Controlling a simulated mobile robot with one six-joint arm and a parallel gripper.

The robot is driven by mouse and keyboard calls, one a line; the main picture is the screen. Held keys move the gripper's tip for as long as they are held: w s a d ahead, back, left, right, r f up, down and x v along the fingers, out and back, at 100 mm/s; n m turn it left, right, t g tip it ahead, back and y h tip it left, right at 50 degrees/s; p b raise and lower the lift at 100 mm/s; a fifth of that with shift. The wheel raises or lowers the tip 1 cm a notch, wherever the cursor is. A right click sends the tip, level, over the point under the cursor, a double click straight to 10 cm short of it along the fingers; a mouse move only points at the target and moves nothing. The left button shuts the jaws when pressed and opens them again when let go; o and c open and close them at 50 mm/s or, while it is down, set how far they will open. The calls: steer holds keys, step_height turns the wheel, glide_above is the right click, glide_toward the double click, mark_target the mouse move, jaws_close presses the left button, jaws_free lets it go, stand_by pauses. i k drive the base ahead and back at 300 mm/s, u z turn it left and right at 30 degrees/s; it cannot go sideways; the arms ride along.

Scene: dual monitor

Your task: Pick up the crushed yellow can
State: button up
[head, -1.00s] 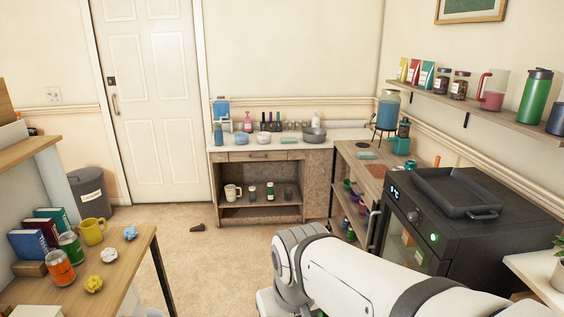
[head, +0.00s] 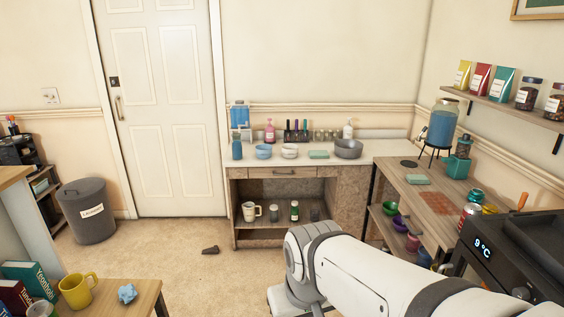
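I cannot make out a crushed yellow can for certain in the head view. A small yellow item (head: 490,209) sits on the right wooden counter, partly hidden and too small to identify. It is beside a red and silver can (head: 468,211). My white arm crosses the lower right of the view, and my gripper is out of sight. A yellow mug (head: 78,290) and a crumpled blue item (head: 127,293) are on the wooden table at the lower left.
A dark oven (head: 490,250) stands at the right edge. A grey trash bin (head: 88,210) stands by the door. A low cabinet (head: 330,205) is against the back wall. A small dark object (head: 210,250) lies on the otherwise clear carpet (head: 185,236).

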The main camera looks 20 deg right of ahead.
mark_target(488, 208)
steer(key=u, duration=0.05)
steer(key=i, duration=3.7)
steer(key=z, duration=3.9)
steer(key=i, duration=1.7)
steer(key=z, duration=0.05)
